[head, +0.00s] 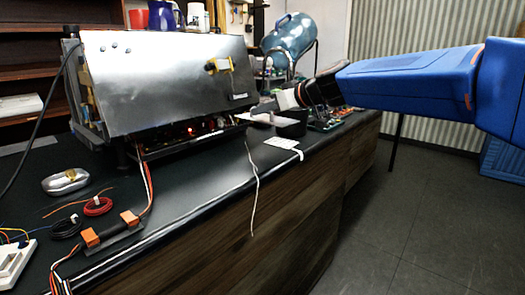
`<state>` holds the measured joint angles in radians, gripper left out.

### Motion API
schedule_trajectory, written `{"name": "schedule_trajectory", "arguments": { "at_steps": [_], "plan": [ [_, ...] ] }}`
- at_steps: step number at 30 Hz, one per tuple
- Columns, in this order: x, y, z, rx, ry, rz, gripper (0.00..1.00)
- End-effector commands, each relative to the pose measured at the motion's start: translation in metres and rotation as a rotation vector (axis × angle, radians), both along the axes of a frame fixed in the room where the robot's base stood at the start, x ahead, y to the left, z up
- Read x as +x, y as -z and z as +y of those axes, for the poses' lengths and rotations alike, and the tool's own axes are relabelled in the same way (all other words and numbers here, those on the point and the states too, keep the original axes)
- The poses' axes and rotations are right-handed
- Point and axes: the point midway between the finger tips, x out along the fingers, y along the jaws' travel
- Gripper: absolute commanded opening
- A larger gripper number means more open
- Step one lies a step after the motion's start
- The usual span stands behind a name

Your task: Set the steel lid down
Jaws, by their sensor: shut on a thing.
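A large steel panel (150,85), which looks like the steel lid, slopes over the front of the machine on the bench at the left. It has a small yellowish handle (220,65) at its upper right. Below its lower edge, circuit parts with a red light (205,124) show. No gripper touches the panel in this view. My blue arm comes in from the right edge and reaches toward the bench's far end.
The black bench (200,185) has a clear strip in front of the machine. A small metal tin (66,181), orange-ended part (110,230), wires and a white breadboard (14,262) lie at the left. A black box (292,122) and a blue water bottle (288,35) stand farther back.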

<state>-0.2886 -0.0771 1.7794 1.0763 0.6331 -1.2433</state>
Motion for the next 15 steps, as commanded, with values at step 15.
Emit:
{"name": "schedule_trajectory", "arguments": {
  "at_steps": [15],
  "plan": [
    [-0.005, 0.061, 0.009, 0.002, -0.018, 0.000, 0.00]
  ]
}}
